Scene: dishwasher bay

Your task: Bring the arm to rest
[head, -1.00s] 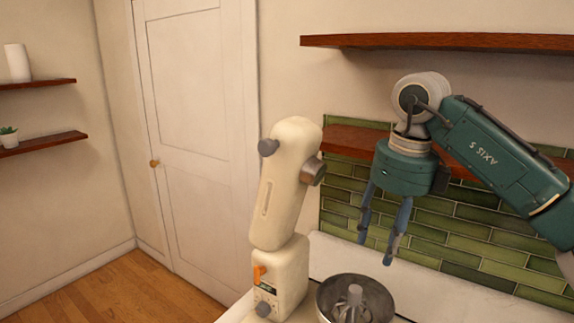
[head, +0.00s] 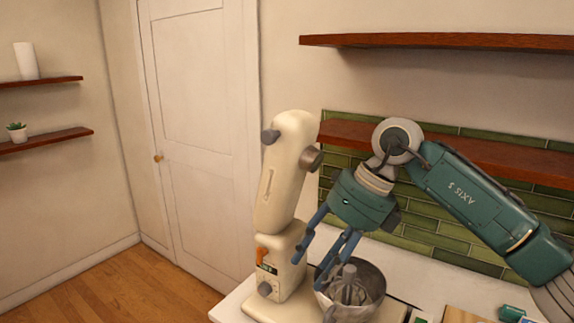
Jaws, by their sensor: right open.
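My right gripper (head: 318,268) hangs from the teal right arm (head: 455,195), which comes in from the right. Its two blue fingers are spread apart and point down and to the left, with nothing seen between them. They are just in front of the cream stand mixer (head: 285,190) and above the metal mixing bowl (head: 368,298); I cannot tell whether a finger touches either. A grey beater (head: 349,286) shows in the bowl. My left gripper is not in view.
The mixer stands at the left end of the white counter (head: 408,263). A wooden board (head: 466,315) lies at the lower right. A wooden shelf (head: 440,41) is above, with a lower shelf (head: 480,153) behind the arm. A white door (head: 195,120) and open wooden floor (head: 115,290) are at left.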

